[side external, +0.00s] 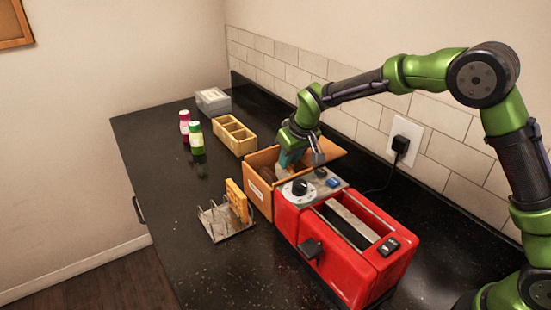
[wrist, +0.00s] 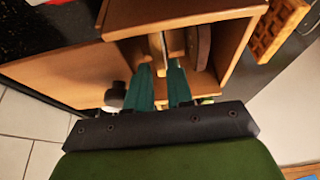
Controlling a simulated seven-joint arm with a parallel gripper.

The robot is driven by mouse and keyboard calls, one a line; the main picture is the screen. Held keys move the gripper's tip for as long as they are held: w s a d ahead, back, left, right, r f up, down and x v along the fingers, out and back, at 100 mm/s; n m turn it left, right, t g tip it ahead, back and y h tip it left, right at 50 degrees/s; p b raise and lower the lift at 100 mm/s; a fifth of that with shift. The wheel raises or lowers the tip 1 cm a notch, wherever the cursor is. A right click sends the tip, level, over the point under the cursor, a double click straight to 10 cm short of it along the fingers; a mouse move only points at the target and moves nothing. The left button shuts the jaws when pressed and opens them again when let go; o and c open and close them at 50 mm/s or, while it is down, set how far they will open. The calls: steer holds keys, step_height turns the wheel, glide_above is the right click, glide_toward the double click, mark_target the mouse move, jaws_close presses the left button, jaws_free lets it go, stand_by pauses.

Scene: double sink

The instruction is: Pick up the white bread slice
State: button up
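A wooden bread box (side external: 262,196) stands open behind the red toaster, and its inside also shows in the wrist view (wrist: 222,62). In it, a pale slice (wrist: 158,48), seen nearly edge-on, stands upright, with a dark brown slice (wrist: 199,46) to its right. My gripper (side external: 290,160) reaches down into the box. In the wrist view, its teal fingers (wrist: 160,68) are apart, with the pale slice's edge between their tips. I cannot tell whether either finger touches it. In the side view, the slices are mostly hidden by the box and my gripper.
A red toaster (side external: 350,272) stands close in front of the box. A metal rack (side external: 226,224) with a waffle (side external: 237,201) is to the left. A divided wooden tray (side external: 234,137), two bottles (side external: 196,140) and a grey box (side external: 213,101) stand further back. The tiled wall is close behind.

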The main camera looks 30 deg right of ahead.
steer(key=shift+x, duration=1.55)
steer(key=shift+c, duration=0.3)
jaws_close()
steer(key=shift+r, duration=0.1)
